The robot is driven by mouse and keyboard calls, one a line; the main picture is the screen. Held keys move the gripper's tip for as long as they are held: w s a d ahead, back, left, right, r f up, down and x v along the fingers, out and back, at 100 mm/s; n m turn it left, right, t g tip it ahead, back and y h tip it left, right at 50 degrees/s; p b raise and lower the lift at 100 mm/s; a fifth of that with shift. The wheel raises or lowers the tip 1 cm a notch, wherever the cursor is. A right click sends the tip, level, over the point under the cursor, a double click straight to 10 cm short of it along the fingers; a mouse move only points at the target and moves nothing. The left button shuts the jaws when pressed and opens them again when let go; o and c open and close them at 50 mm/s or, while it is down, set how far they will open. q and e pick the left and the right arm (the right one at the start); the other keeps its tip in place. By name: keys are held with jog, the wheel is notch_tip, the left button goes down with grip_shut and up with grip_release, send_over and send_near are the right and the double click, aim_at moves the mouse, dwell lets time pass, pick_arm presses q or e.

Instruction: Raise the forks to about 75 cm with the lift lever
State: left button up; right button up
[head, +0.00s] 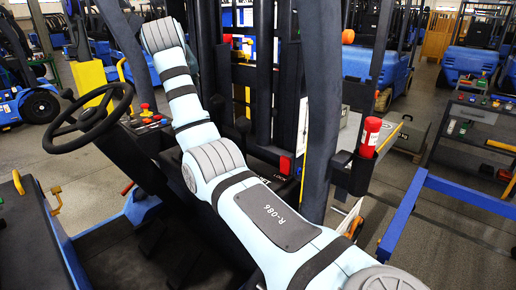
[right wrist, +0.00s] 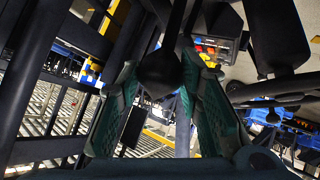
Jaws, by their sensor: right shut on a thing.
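My right gripper (right wrist: 160,68) fills the middle of the right wrist view, its two green-padded fingers on either side of a lever's black ball knob (right wrist: 159,76). It is shut on this knob, and the lever's dark stem runs up from it. No marking shows which lever it is. In the head view my right arm crosses from the lower right to the upper left, and its gripper cannot be made out there. The truck's dark mast (head: 265,75) stands behind the arm. The forks and their height cannot be made out. My left gripper is not in view.
The steering wheel (head: 68,131) is left of my arm, beside a control panel (head: 148,124) with a red knob. A red cylinder (head: 370,136) stands on a post at the right. A blue frame (head: 405,215) and a grey cart (head: 478,113) are further right.

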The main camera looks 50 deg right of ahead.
jog(key=shift+o, duration=0.2)
jog(key=d, duration=0.1)
jog(key=d+p, duration=0.1)
jog(key=shift+s+d+r+p, duration=0.15)
jog(key=shift+d+r+p, duration=0.15)
jog(key=shift+d, duration=0.05)
jog(key=shift+d+f, duration=0.2)
dwell(0.5)
jog(key=o, duration=0.9)
